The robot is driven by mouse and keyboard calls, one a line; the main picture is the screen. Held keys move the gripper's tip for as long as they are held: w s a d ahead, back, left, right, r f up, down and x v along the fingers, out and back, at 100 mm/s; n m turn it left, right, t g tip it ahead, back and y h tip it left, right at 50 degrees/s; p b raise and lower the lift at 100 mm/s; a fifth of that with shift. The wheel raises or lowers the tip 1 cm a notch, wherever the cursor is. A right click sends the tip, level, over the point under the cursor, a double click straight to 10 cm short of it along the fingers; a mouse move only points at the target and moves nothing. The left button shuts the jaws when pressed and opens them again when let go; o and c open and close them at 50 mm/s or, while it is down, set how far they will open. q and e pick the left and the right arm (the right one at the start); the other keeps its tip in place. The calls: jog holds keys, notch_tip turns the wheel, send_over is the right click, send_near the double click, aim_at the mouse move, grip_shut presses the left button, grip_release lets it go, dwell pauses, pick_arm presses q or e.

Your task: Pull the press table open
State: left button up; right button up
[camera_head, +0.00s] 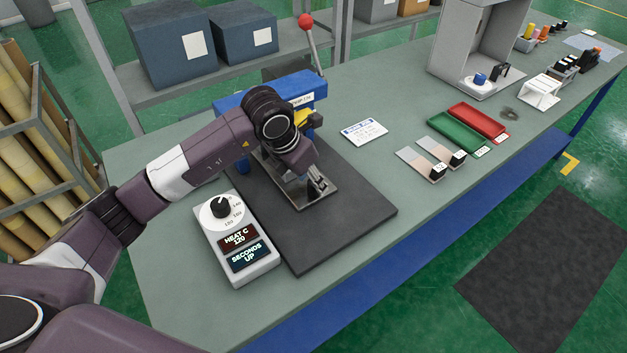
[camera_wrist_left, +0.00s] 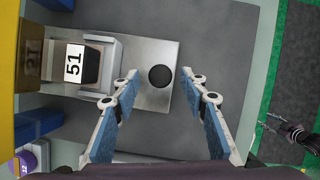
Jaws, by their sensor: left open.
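The press (camera_head: 275,95) is blue with a red-knobbed lever (camera_head: 307,22) and stands on a dark base mat. Its metal table (camera_head: 312,200) sticks out at the front; the wrist view shows this plate (camera_wrist_left: 150,98) with a round black knob (camera_wrist_left: 161,76) near its outer end. My left gripper (camera_head: 314,188) is over the plate. In the left wrist view the left gripper (camera_wrist_left: 160,80) has its fingers apart, with the knob between the fingertips. I cannot tell whether they touch it. What looks like my right gripper (camera_wrist_left: 280,128) shows small at the right edge of that view.
A block marked 51 (camera_wrist_left: 78,63) sits on the plate's inner part. A heat and seconds control box (camera_head: 236,238) stands left of the mat (camera_head: 345,225). A white card (camera_head: 364,132), green tray (camera_head: 458,138) and red tray (camera_head: 478,121) lie to the right.

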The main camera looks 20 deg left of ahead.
pick_arm(q)
jog(key=shift+x, duration=1.4)
grip_shut()
